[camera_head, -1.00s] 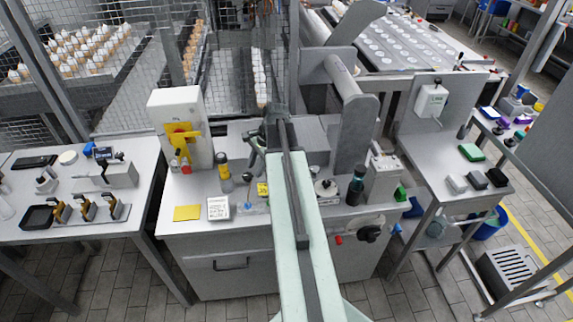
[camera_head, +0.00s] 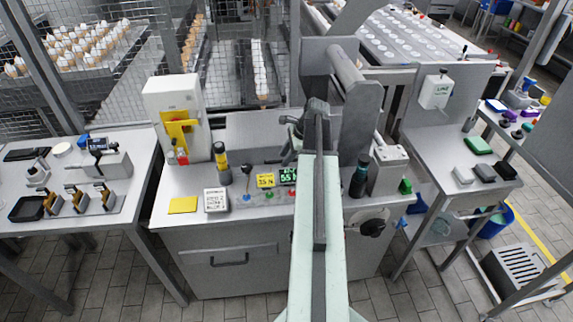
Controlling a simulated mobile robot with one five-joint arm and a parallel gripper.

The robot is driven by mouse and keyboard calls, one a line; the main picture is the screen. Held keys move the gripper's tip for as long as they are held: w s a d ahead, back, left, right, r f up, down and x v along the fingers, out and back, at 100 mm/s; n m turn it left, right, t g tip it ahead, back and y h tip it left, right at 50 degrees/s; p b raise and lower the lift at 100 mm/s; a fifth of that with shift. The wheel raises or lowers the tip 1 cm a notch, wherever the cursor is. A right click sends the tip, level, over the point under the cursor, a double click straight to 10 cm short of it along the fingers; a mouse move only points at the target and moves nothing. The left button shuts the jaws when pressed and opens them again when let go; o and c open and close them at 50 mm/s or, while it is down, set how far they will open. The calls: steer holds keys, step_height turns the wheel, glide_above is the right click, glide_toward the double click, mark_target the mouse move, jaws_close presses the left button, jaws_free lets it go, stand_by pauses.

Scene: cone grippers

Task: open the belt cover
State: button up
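My arm reaches up the middle of the view over the front workbench (camera_head: 240,235). My gripper (camera_head: 290,143) is at its far end, low over the back of the bench, left of the arm. Its fingers are small and dark, and I cannot tell whether they are open. Grey sheet-metal guarding (camera_head: 356,125) with a round roller (camera_head: 346,64) stands right of the gripper, apart from it as far as I can see. This may be the belt cover, but no part is clearly marked as one. My arm hides part of the bench there.
A dark bottle (camera_head: 359,177) and a grey box (camera_head: 387,170) are close right of my arm.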

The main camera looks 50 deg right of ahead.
steer(key=shift+w+a+f, duration=0.1)
steer(key=shift+w+f, duration=0.05)
steer(key=shift+f, duration=0.05)
jaws_close()
stand_by(1.2)
